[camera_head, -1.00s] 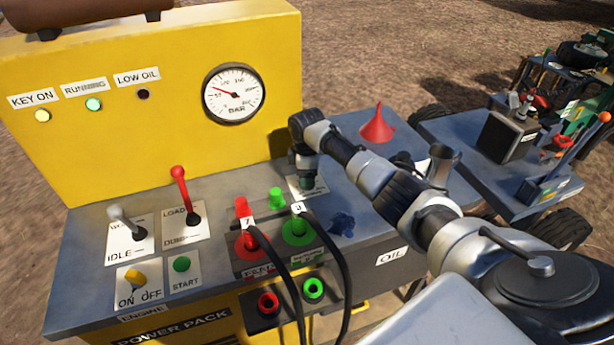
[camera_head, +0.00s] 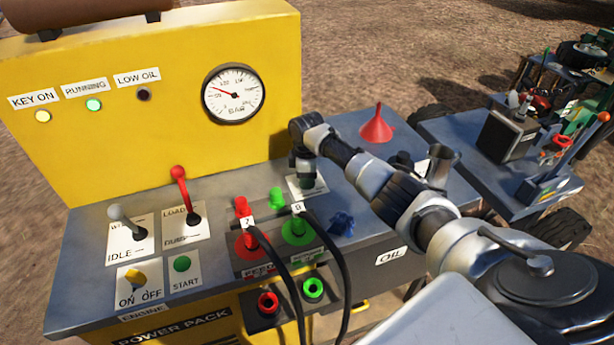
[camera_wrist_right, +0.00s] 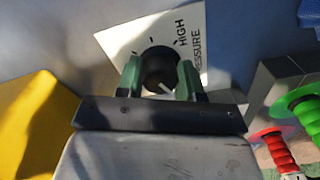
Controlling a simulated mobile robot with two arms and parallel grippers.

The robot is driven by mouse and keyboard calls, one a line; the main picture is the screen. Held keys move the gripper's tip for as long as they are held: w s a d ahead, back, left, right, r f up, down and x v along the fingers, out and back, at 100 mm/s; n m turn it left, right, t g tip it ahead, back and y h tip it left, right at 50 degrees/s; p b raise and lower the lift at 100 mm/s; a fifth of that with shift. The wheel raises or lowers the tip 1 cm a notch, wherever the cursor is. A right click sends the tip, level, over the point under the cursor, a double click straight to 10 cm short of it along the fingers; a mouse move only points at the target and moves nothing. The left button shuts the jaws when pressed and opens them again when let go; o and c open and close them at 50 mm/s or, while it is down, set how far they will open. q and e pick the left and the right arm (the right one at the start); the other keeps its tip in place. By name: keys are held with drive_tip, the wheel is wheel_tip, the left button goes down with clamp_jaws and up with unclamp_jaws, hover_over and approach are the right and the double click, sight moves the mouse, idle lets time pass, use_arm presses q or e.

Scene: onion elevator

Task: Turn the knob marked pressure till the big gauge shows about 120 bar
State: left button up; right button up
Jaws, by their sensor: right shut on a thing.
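The big gauge (camera_head: 234,94) is a round white dial marked BAR on the yellow panel. Its red needle points to the upper left; the exact reading is too small to tell. The pressure knob (camera_wrist_right: 160,66) is black and round with a white pointer line, on a white label (camera_wrist_right: 118,42) reading HIGH and PRESSURE. My right gripper (camera_wrist_right: 160,75) is shut on the knob, with one green finger on each side of it. In the head view my right gripper (camera_head: 305,178) points down at the label and hides the knob. My left gripper is not in view.
Red and green couplings (camera_head: 298,232) with black hoses stand left of my right gripper. A blue item (camera_head: 342,224) and a red funnel (camera_head: 377,127) are near my arm. Two levers (camera_head: 180,195) stand farther left. The KEY ON and RUNNING lamps (camera_head: 93,104) are lit.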

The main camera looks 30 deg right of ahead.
drive_tip(key=m+p, duration=0.2)
drive_tip(key=m, duration=0.1)
drive_tip(key=shift+r+p, duration=0.2)
drive_tip(key=shift+p, duration=0.1)
drive_tip(key=m+p, duration=0.2)
drive_tip(key=m, duration=0.1)
drive_tip(key=shift+m, duration=0.4)
drive_tip(key=m+p, duration=0.2)
drive_tip(key=m, duration=0.2)
drive_tip(key=shift+f, duration=0.1)
drive_tip(key=shift+m+p, duration=0.45)
drive_tip(key=shift+m, duration=1.65)
drive_tip(key=o, duration=0.9)
drive_tip(key=shift+f, duration=0.1)
drive_tip(key=shift+o, duration=0.2)
